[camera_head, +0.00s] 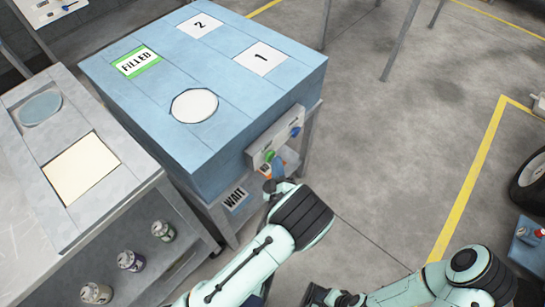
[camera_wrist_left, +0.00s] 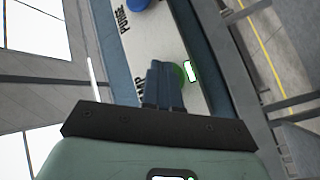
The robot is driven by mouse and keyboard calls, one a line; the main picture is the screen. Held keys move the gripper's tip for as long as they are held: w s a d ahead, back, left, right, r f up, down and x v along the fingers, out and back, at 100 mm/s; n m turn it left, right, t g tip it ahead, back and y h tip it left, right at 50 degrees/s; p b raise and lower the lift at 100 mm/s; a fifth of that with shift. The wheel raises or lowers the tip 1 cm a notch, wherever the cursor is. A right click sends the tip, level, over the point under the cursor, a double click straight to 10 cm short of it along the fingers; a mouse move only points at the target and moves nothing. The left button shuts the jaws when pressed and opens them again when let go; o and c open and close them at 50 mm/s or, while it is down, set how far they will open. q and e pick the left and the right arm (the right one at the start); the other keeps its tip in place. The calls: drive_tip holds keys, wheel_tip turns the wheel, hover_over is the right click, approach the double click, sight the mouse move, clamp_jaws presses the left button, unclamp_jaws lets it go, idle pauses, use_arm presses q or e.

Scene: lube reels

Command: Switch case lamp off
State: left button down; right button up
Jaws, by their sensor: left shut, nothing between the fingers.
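A pale control panel (camera_head: 262,146) is fixed to the side of the blue case (camera_head: 215,150). A green knob (camera_head: 270,156) on it also shows in the left wrist view (camera_wrist_left: 178,74), with a bright white bar across it. Beside it is a label ending in "MP", partly hidden. A blue knob (camera_head: 295,132), by the word "PURGE" in the wrist view, is farther along the panel. My left gripper (camera_head: 278,165) is shut and empty, its fingertips (camera_wrist_left: 160,68) right beside the green knob; I cannot tell whether they touch. My right gripper (camera_head: 322,297) is low in the head view, its fingers unclear.
The case top carries "FILLED", "1" and "2" labels and a white disc (camera_head: 194,105). A "WAIT" label (camera_head: 236,198) is below the panel. A grey workbench (camera_head: 110,205) with cans (camera_head: 131,260) underneath stands at left. The floor at right is mostly clear.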

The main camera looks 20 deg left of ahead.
use_arm(q)
drive_tip(key=shift+a, duration=0.15)
idle(0.4)
drive_tip(key=shift+s+d, duration=0.15)
drive_tip(key=shift+d, duration=0.35)
drive_tip(key=s+d+b, duration=0.1)
drive_tip(key=s+d, duration=0.1)
drive_tip(key=d, duration=0.3)
drive_tip(key=shift+d, duration=0.35)
idle(0.4)
